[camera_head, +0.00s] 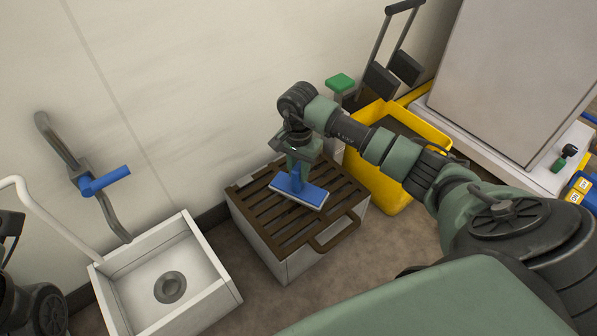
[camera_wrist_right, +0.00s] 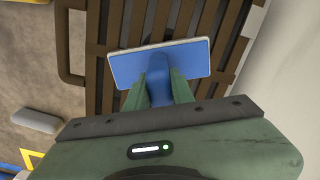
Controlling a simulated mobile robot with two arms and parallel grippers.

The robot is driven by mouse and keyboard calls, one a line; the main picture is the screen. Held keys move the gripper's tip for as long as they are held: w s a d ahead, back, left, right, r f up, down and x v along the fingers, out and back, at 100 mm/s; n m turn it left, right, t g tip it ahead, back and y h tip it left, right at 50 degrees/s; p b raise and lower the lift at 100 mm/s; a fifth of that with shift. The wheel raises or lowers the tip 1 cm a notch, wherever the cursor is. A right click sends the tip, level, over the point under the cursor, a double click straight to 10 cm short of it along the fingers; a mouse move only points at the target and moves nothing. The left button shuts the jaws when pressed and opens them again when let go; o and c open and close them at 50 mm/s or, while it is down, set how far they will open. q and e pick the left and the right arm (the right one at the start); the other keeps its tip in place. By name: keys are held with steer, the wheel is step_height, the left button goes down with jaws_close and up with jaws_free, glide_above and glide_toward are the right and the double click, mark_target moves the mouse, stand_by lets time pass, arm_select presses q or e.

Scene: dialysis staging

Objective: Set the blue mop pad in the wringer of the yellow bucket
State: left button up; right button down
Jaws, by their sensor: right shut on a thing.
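The blue mop pad (camera_head: 298,191) is a flat blue rectangle with a pale edge and a blue grip on top. My right gripper (camera_head: 297,170) is shut on that grip from above; the right wrist view also shows the pad (camera_wrist_right: 190,60) between the green fingers (camera_wrist_right: 159,90). The pad is over the brown slatted top of a pale box; I cannot tell whether it touches the slats. The yellow bucket (camera_head: 385,185) stands to the right of the box, partly hidden behind my right arm. A dark part, perhaps the wringer, shows inside it. My left gripper is out of view.
The slatted box (camera_head: 270,225) has a brown handle loop at its front. A white floor sink (camera_head: 220,280) with a drain is at the left, below a wall pipe with a blue lever (camera_head: 108,181). A green-topped post (camera_head: 340,82) stands behind the bucket. A large grey cabinet (camera_head: 510,75) is at right.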

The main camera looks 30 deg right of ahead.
steer(key=shift+f, duration=0.15)
steer(key=c, duration=1.2)
jaws_free()
